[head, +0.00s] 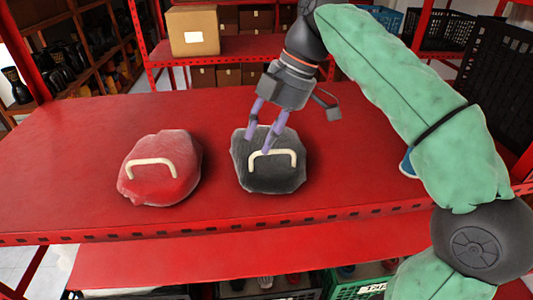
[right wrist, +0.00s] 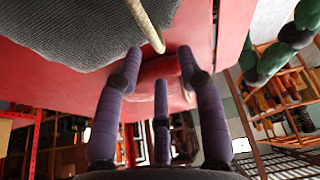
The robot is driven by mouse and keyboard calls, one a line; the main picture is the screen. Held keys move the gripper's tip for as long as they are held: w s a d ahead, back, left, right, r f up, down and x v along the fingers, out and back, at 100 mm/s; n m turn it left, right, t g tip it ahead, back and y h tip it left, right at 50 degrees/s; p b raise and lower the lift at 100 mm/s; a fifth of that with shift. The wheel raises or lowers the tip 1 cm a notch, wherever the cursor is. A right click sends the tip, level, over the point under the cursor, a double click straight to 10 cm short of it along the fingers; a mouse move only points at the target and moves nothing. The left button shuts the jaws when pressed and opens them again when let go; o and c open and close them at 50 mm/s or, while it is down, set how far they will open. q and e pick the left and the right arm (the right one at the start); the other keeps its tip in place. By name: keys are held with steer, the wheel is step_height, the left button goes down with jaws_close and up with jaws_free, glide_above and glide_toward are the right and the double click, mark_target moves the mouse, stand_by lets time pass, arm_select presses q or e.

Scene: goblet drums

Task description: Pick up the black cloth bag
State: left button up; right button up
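The black cloth bag (head: 268,174) sits on the red table, with a cream handle (head: 285,154) on top. In the right wrist view the bag (right wrist: 80,28) fills the upper left and its handle (right wrist: 146,24) shows close up, beyond the fingertips. My right gripper (head: 259,142) is over the bag, its purple fingers pointing down at the left end of the handle. In the right wrist view the fingers (right wrist: 160,58) are spread apart with no handle between them. Whether a fingertip touches the bag is unclear. My left gripper is not in view.
A red cloth bag (head: 160,172) with a similar handle sits on the table (head: 80,150) to the left. A cardboard box (head: 193,31) stands on a shelf behind. Black crates (head: 500,65) are at the right. The table's left part is clear.

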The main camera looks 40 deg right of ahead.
mark_target(254, 154)
steer(key=shift+p+x, duration=0.55)
steer(key=shift+x, duration=2.1)
steer(key=shift+a+r, duration=0.1)
jaws_close()
